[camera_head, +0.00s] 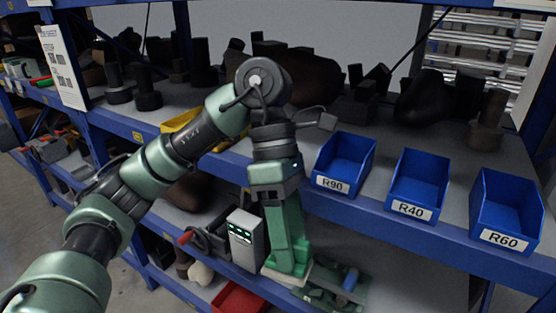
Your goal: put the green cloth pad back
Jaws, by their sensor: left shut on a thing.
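My left arm reaches in from the left and bends down in front of the shelf. My left gripper (284,235) points down beside the shelf's front edge and is shut. The green cloth pad (287,258) appears to be the green piece at its fingers, with a pale edge at the bottom. Where the fingers end and the pad begins is hard to tell. The pad is upright, over the lower shelf; whether it touches that shelf cannot be told. My right gripper is not in view.
Blue bins labelled R90 (345,162), R40 (418,184) and R60 (506,210) stand along the upper shelf's front edge. Dark parts crowd behind them. A grey box with green lights (244,240) stands left of the gripper. A red bin (238,298) and a green item with a blue cylinder (350,280) lie lower.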

